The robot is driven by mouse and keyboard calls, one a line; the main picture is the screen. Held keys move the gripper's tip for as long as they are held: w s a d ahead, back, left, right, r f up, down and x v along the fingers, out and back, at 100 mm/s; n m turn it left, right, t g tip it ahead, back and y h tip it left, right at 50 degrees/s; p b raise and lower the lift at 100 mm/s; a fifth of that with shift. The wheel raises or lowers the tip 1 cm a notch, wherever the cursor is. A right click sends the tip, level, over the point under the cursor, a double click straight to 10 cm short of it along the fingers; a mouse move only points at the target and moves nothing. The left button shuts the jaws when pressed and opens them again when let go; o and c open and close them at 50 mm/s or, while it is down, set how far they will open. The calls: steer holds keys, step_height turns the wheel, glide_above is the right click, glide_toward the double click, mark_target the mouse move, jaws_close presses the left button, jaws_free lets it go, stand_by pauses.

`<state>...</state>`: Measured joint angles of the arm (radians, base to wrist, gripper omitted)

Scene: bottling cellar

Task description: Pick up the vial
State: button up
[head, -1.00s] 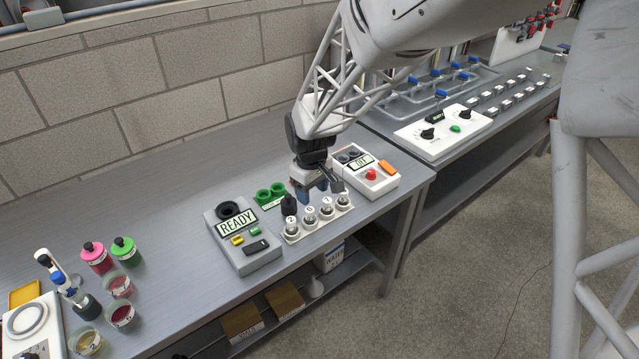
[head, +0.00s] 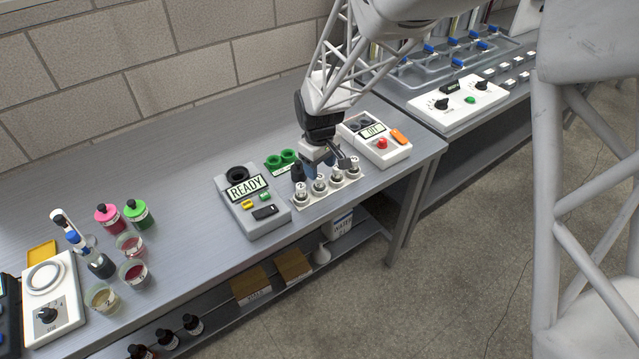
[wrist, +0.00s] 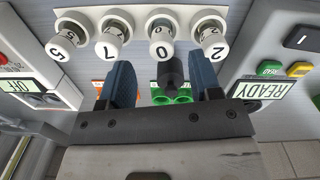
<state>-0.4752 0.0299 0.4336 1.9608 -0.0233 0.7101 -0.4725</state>
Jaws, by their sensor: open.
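Several small white-capped vials stand upright in a row in a white rack (head: 324,197) near the front edge of the bench. In the wrist view they are numbered: vial 5 (wrist: 65,40), vial 7 (wrist: 113,30), vial 0 (wrist: 161,36) and vial 2 (wrist: 209,38). My gripper (head: 330,165) is low at the back of the rack. Its blue fingers (wrist: 163,78) are apart, with no vial between them. A black capped object (wrist: 172,70) shows between the fingers in the wrist view, also beside the rack in the head view (head: 298,172); whether a finger touches it is unclear.
Green cups (head: 282,160) stand behind the rack. A grey READY device (head: 252,205) is to the left, a white box with a red button (head: 380,140) to the right. Bottles, beakers and a stirrer plate (head: 55,300) are far left. The bench between is clear.

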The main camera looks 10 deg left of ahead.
mark_target(320, 176)
steer(key=shift+f, duration=0.1)
steer(key=shift+f, duration=2.5)
steer(key=c, duration=1)
